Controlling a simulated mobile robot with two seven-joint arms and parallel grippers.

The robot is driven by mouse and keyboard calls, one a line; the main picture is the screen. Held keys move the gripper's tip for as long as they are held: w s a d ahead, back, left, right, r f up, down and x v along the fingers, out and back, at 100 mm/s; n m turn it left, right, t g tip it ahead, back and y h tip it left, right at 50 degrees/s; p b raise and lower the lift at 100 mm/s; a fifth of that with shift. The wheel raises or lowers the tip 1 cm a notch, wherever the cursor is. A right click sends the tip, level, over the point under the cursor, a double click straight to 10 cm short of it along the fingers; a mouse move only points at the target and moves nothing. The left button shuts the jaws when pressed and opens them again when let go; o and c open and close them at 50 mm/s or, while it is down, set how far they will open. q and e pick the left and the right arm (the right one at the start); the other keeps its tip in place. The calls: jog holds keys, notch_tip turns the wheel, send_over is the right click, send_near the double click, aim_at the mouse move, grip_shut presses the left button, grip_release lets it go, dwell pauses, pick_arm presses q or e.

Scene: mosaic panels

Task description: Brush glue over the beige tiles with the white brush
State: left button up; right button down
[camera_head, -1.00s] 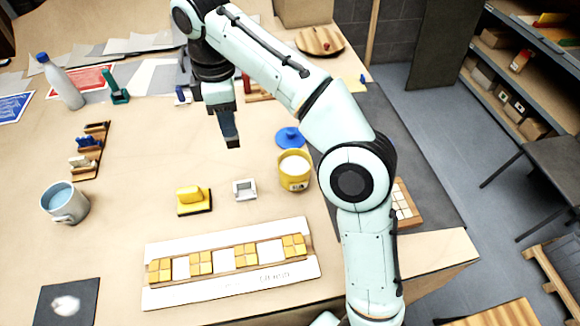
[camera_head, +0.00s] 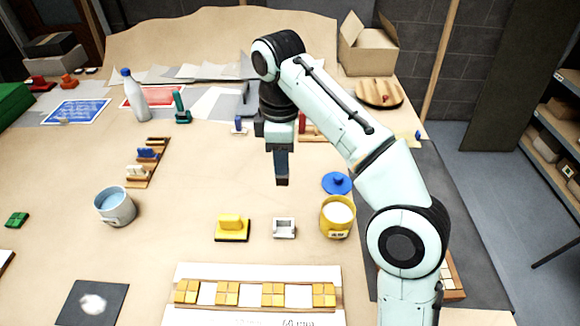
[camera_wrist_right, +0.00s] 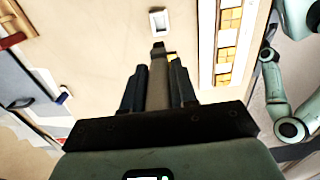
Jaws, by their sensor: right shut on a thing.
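My right gripper (camera_head: 281,168) hangs fingers down over the table, behind the white square frame. In the right wrist view its fingers (camera_wrist_right: 158,85) are closed around a dark grey bar-like thing (camera_wrist_right: 158,58); I cannot tell whether this is a brush. A small wooden rack (camera_head: 148,165) at the left holds tools with blue and white parts; none is clearly the white brush. A yellow cup (camera_head: 338,218) with white contents stands right of the gripper. A tray of beige tiles (camera_head: 451,278) is partly hidden behind my right arm. My left gripper is not seen.
A panel strip (camera_head: 255,269) with yellow tiles and white gaps lies in front. A yellow-handled block (camera_head: 232,228) and white square frame (camera_head: 284,229) stand behind it. A mug with blue contents (camera_head: 115,206) is left, a blue lid (camera_head: 337,183) right.

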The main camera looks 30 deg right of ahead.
jog(key=s+d+f+m+p, duration=0.1)
jog(key=s+d+f+m, duration=0.25)
jog(key=d, duration=0.25)
jog(key=s+d+f+m, duration=0.2)
jog(key=d+f+m, duration=0.25)
jog(key=d, duration=0.25)
jog(key=shift+m, duration=0.5)
notch_tip(320, 180, down, 6)
jog(key=b, duration=0.4)
jog(key=shift+s+r+b, duration=0.1)
jog(key=shift+r+b, duration=0.1)
jog(key=shift+b, duration=0.15)
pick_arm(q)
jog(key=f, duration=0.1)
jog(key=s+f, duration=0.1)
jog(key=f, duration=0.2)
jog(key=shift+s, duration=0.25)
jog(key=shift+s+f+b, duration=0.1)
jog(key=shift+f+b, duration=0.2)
pick_arm(e)
jog(key=shift+f, duration=0.55)
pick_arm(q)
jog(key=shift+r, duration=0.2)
